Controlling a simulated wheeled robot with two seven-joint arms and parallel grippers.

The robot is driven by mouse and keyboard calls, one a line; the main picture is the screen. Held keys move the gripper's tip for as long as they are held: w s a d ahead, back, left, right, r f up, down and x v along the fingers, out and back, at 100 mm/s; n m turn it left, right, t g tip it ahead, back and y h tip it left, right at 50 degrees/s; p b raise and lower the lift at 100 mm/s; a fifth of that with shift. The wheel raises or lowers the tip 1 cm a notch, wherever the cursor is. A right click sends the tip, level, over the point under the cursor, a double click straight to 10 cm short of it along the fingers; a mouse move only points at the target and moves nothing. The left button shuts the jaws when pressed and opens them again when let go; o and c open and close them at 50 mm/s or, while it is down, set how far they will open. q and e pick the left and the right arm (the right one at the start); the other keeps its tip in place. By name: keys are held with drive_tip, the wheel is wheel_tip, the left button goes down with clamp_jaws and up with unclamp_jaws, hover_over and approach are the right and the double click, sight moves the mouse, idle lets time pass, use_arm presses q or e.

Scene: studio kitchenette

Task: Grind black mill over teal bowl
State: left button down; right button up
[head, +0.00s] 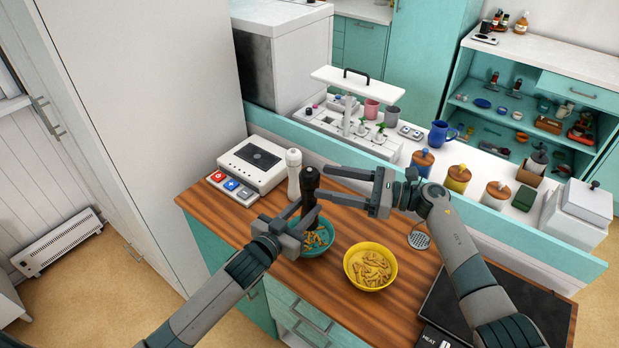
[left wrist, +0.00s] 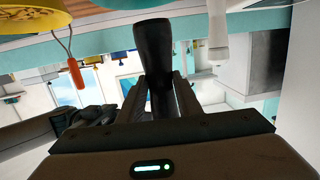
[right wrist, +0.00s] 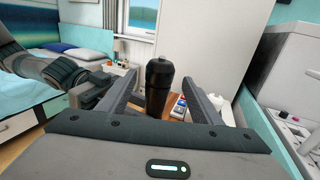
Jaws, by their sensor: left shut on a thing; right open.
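The black mill (head: 310,182) is upright above the back of the teal bowl (head: 327,246) in the head view. My left gripper (head: 299,222) is shut on the mill's lower body; the left wrist view also shows the mill (left wrist: 154,65) between its fingers. The teal bowl stands on the wooden counter with orange-brown pieces in it, partly covered by the left gripper. My right gripper (head: 350,190) is open, with its fingers pointing at the mill's top. In the right wrist view the mill's head (right wrist: 158,75) shows between the open fingers, with no clear contact.
A white mill (head: 293,172) stands just behind and left of the black mill. A yellow bowl (head: 370,265) with pasta-like pieces sits right of the teal bowl. A white scale-like device (head: 254,163) is at the back left. A dark hob (head: 480,300) lies at the right.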

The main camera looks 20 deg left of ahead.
sight(309, 179)
drive_tip(key=a, duration=0.5)
drive_tip(key=shift+s+a, duration=0.1)
drive_tip(key=shift+a, duration=0.3)
drive_tip(key=c, duration=1)
